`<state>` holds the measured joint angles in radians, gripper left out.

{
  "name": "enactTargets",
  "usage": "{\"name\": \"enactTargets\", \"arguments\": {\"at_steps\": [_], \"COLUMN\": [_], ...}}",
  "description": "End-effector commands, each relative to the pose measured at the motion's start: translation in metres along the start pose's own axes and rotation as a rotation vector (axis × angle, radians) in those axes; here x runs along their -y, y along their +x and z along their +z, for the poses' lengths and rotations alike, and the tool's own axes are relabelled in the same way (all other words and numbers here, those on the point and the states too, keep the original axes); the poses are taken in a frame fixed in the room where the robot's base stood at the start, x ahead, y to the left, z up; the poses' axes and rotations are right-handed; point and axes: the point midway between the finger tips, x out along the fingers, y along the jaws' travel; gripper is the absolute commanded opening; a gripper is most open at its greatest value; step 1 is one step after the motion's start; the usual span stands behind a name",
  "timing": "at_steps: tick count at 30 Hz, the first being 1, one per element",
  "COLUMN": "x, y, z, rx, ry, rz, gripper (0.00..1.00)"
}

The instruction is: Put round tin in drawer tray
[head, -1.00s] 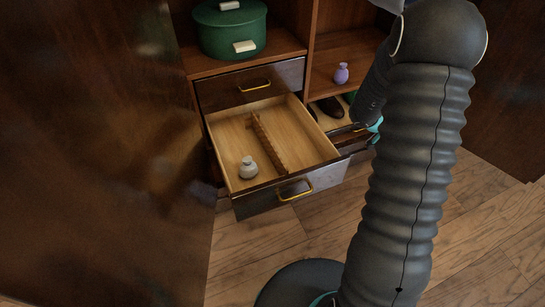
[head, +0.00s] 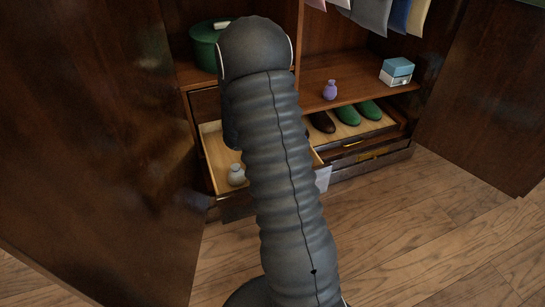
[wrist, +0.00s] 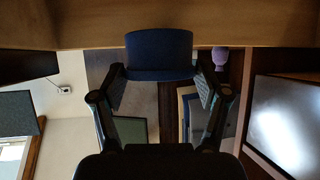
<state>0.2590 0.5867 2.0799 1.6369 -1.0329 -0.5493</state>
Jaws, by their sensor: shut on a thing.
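In the wrist view my gripper (wrist: 160,80) is shut on a dark blue round tin (wrist: 160,52), with one finger on each side of it. In the head view my arm hides both the gripper and the tin. The drawer tray (head: 211,151) is pulled out, with pale wood inside. My arm covers most of it, including its divider. A small whitish jar (head: 236,175) stands in its left part. I cannot tell the tin's height relative to the tray.
A green round box (head: 207,45) sits on the left shelf, partly behind my arm. A purple bottle (head: 330,90) and a blue-and-white box (head: 397,71) stand on the right shelf. Shoes (head: 347,115) lie below. Tall brown doors (head: 90,150) flank the left and right sides.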

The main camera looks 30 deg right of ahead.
Motion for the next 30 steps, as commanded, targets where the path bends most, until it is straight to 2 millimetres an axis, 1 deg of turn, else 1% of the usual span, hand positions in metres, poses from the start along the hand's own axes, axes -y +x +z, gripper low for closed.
{"name": "enactTargets", "arguments": {"at_steps": [1, 3, 10, 17, 19, 26, 30], "x": [0.0, 0.001, 0.002, 0.001, 0.002, 0.002, 0.002], "y": [0.005, 0.009, 0.015, 0.029, 0.031, 0.031, 0.033], "z": [0.01, 0.019, 0.032, 0.058, 0.061, 0.06, 0.064], "rx": [0.0, 0.0, 0.0, 0.0, 0.0, -0.001, 0.0], "ry": [-0.005, -0.004, -0.004, -0.005, -0.003, -0.002, -0.002], "rz": [0.0, -0.001, -0.005, -0.004, -0.005, -0.005, -0.004], "gripper": [0.36, 0.36, 0.36, 0.36, 0.36, 0.36, 0.36]}}
